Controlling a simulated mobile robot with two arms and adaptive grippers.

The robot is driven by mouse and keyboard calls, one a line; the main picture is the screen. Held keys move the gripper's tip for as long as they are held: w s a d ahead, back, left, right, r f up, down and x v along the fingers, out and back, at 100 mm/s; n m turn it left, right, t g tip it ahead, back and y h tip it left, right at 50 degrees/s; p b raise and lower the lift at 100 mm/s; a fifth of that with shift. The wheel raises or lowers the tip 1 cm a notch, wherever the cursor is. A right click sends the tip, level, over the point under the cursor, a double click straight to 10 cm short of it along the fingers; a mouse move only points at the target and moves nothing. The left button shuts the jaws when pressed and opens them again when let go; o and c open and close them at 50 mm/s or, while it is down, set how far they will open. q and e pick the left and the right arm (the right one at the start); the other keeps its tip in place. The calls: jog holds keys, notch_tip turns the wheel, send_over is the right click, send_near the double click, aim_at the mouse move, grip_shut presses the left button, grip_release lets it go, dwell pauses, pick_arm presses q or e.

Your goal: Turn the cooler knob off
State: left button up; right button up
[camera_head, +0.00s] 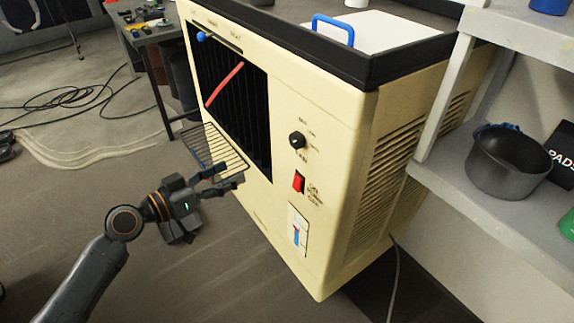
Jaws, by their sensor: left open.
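The cooler (352,215) is a cream box with a black top rim and a dark grille opening in its front. Its round black knob (297,140) sits on the front panel to the right of the grille, with small markings around it that I cannot read. A red switch (298,182) is below the knob, and a slider with a blue and red strip (297,232) is lower still. My left gripper (226,180) is open in front of the grille, left of and below the knob, apart from it. My right gripper is out of view.
A wire rack (213,150) juts out from the grille behind my left gripper. A blue handle (334,28) stands on the cooler's top. Grey shelves with a dark pot (507,165) are close on the right. Cables (75,97) lie on the floor at left; the floor in front is clear.

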pick_arm(q)
jog(key=m+g+h, duration=0.1)
jog(key=m+h, duration=0.1)
send_near(293, 142)
jog(key=p+x, duration=0.2)
jog(key=x, duration=0.5)
jog(key=shift+w+r, duration=0.1)
jog(key=shift+w+d, duration=0.35)
jog(key=shift+d, duration=0.2)
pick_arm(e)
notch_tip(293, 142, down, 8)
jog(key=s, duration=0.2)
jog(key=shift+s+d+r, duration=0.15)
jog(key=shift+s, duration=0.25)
pick_arm(q)
jog(key=c, duration=1.2)
